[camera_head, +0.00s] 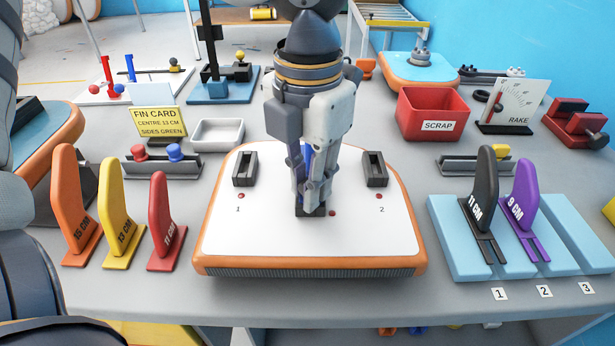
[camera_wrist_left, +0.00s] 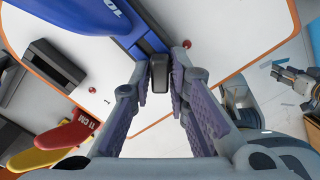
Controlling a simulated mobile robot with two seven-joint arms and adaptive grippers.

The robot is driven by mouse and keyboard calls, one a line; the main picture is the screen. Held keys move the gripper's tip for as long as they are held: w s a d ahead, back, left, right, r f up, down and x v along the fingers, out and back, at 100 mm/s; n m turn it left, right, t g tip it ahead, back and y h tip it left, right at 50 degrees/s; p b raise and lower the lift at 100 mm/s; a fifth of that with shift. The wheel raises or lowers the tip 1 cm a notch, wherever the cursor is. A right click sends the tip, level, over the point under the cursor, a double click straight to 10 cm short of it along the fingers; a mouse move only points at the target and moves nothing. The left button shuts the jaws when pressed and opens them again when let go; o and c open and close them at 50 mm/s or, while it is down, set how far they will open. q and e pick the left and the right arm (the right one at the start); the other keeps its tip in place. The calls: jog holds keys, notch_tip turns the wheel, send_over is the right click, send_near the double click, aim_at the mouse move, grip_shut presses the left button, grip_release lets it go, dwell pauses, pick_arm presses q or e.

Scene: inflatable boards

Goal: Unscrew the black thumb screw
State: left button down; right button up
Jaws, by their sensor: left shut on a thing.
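My left gripper (camera_head: 316,203) points straight down over the middle of the white board. In the left wrist view its fingers are closed on the sides of the black thumb screw (camera_wrist_left: 160,74). The screw sits at the end of the middle slot's black base, right beside a blue fin (camera_wrist_left: 77,22). Only slivers of this fin (camera_head: 307,158) show behind the fingers in the head view, where the fingers hide the screw. A grey jointed part (camera_wrist_left: 296,80) at the right of the wrist view looks like my right gripper; its jaws are unclear.
The white board with an orange rim (camera_head: 310,262) has empty black holders at left (camera_head: 245,169) and right (camera_head: 375,169). Orange, yellow and red fins stand left. Black and purple fins stand in a light-blue rack (camera_head: 455,262) at right. A red SCRAP bin (camera_head: 432,114) is behind.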

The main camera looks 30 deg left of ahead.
pick_arm(q)
jog(key=shift+n, duration=0.3)
jog(key=n, duration=0.3)
jog(key=n, duration=0.3)
jog(key=shift+d+n, duration=0.15)
jog(key=shift+n, duration=1.95)
jog(key=n, duration=0.3)
jog(key=shift+w+f, duration=0.1)
jog(key=shift+n, duration=0.3)
jog(key=n, duration=0.3)
jog(key=shift+d, duration=0.1)
